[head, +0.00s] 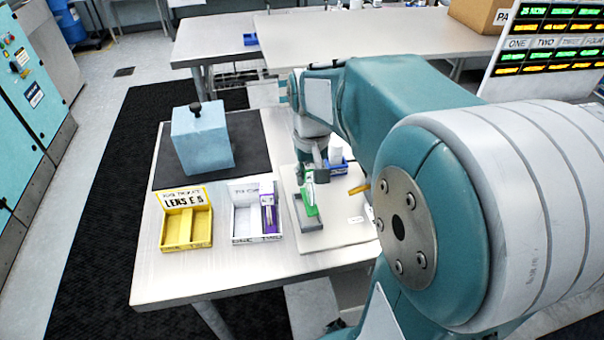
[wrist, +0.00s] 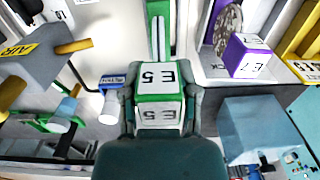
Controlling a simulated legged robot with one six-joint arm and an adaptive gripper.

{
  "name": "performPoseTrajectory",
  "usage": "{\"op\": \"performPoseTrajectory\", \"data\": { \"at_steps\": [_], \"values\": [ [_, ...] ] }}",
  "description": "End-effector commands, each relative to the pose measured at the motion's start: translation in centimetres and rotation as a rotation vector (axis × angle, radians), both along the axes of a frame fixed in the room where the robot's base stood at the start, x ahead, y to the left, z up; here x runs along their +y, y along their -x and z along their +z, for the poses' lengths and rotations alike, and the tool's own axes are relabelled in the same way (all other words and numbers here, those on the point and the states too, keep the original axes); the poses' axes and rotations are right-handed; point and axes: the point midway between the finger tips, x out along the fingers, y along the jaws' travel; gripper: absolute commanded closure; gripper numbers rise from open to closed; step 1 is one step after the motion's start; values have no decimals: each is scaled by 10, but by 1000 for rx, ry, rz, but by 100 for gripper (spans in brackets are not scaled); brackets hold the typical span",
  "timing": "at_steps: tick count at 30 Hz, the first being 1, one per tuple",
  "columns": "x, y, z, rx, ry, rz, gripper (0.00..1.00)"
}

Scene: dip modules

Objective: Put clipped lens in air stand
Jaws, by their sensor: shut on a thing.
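My gripper (wrist: 160,108) is shut on a green and white block marked E5 (wrist: 158,78), with a finger on each side. In the head view my gripper (head: 315,178) is small, above a green piece (head: 309,200) over a grey block (head: 304,222); I cannot tell whether they touch. A green strip (wrist: 158,25) extends past the held block in the wrist view. A grey stand marked AIR (wrist: 38,62) with orange pegs is at left in the wrist view. In the head view my arm hides most of that area; an orange peg (head: 359,188) shows.
A white tray (head: 243,226) holds a purple box (head: 268,212); a yellow lens tray (head: 187,240) is left of it. A blue cube (head: 203,140) with a black knob stands on a black mat (head: 250,140).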

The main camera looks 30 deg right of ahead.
Motion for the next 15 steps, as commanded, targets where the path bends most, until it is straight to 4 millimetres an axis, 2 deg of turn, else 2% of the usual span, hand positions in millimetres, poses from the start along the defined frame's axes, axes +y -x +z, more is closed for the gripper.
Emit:
{"op": "performPoseTrajectory", "data": {
  "at_steps": [5,11,15],
  "values": [
    [-4,-7,-13,1,3,2,100],
    [-9,-8,-42,2,-1,4,100],
    [-11,-9,-47,-2,-2,3,100]
  ]
}}
